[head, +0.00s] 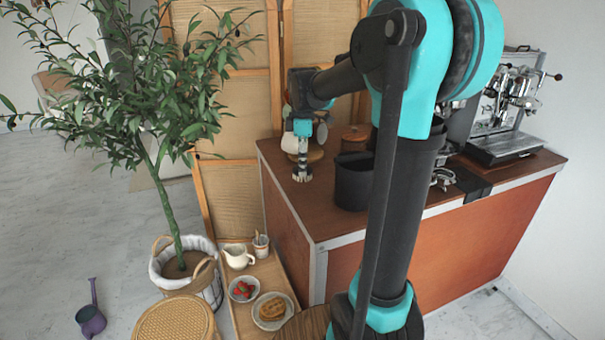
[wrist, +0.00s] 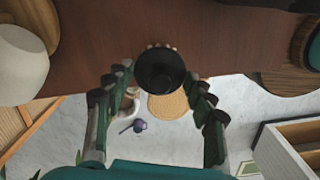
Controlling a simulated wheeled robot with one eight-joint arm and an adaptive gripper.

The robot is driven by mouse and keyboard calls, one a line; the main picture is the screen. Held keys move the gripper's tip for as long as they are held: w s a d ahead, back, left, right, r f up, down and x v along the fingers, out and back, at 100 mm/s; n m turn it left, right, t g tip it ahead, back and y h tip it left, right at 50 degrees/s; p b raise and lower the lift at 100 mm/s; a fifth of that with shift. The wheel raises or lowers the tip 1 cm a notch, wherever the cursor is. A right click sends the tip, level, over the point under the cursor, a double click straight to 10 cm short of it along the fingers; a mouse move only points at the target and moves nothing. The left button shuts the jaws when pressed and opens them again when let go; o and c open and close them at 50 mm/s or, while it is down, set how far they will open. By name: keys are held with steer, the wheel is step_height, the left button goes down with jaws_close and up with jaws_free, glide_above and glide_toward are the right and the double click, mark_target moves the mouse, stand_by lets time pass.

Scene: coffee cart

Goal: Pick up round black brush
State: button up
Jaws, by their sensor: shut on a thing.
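The round black brush (wrist: 162,70) shows in the wrist view as a dark round body with pale bristles at its upper edge. It sits between the two fingers of my gripper (wrist: 162,80), which are closed in on it from both sides. In the head view my gripper (head: 303,140) points down at the left back part of the counter. The brush (head: 301,173) is below it, upright, with its low end close to the counter top. I cannot tell whether it touches the counter. The fingers hide part of the brush.
A black canister (head: 353,184) and a wooden lidded jar (head: 355,138) stand on the counter (head: 283,160) right of my gripper. An espresso machine (head: 505,110) is farther right. A folding screen (head: 233,120) and a potted tree (head: 166,200) are left. My arm blocks the counter's middle.

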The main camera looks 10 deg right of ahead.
step_height(320, 180, up, 16)
steer(key=shift+f, duration=0.25)
